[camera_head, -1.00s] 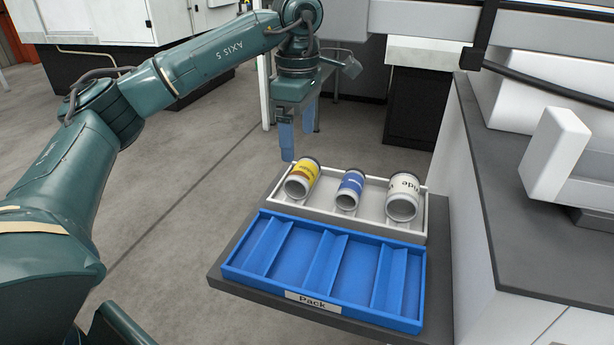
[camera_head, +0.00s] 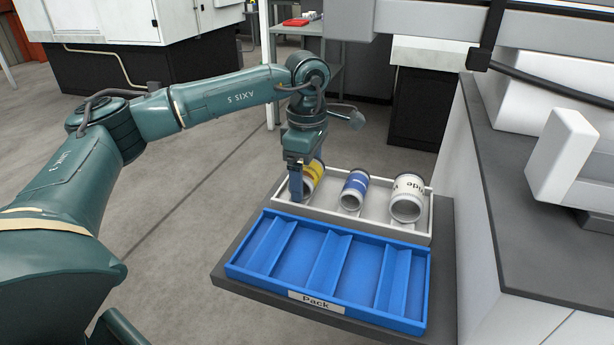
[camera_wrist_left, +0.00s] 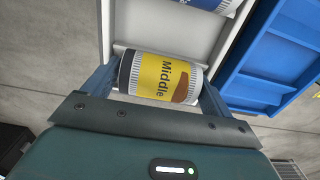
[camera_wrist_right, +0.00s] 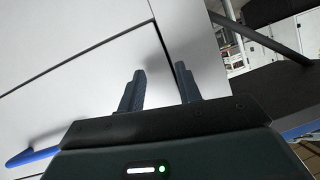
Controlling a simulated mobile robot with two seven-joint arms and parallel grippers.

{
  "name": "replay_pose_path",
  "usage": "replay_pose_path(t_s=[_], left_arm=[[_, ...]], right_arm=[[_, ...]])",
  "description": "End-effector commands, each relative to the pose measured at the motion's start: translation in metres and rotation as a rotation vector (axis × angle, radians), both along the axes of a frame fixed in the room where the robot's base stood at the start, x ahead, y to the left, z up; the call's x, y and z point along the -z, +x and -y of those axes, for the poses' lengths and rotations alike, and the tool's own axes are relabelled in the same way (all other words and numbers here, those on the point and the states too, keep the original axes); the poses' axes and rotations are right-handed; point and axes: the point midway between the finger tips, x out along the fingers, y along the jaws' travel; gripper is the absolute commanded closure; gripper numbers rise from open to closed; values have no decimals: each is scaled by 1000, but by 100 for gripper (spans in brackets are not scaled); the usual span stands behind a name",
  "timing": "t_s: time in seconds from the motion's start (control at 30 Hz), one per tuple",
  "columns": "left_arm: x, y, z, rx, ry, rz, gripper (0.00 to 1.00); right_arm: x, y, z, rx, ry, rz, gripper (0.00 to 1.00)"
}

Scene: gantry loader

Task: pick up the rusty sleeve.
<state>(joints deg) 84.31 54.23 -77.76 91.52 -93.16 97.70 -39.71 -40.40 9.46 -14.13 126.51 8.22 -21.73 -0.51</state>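The rusty sleeve is the yellow one (camera_head: 315,173) at the left end of the white tray (camera_head: 279,205). In the left wrist view its yellow label (camera_wrist_left: 168,78) reads "Middle" and bears a brown rust-coloured patch. My left gripper (camera_head: 297,184) is down at this sleeve and partly hides it in the head view.
A blue-labelled sleeve (camera_head: 355,187) and a white-labelled sleeve (camera_head: 409,193) lie in the same tray. A blue divided tray (camera_head: 308,262) marked "Pack" stands in front, its compartments empty. A white machine with a dark top (camera_head: 500,180) borders the right side.

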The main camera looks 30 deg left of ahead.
Motion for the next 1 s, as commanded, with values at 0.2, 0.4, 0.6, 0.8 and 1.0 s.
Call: replay_pose_path(t_s=[0.2, 0.4, 0.6, 0.8, 1.0], left_arm=[[0, 0, 0, 0, 0, 0, 33], [-1, 0, 0, 0, 0, 0, 49], [-2, 0, 0, 0, -1, 2, 60], [-5, 1, 0, 0, -1, 3, 60], [-35, 1, 1, 1, -2, 7, 60]], right_arm=[[1, 0, 0, -1, -1, -2, 66], [0, 1, 0, 0, -1, 0, 66], [-1, 1, 0, -1, 0, 2, 66], [-3, 1, 0, -1, 0, 6, 66], [-4, 2, 0, -1, 2, 7, 66]])
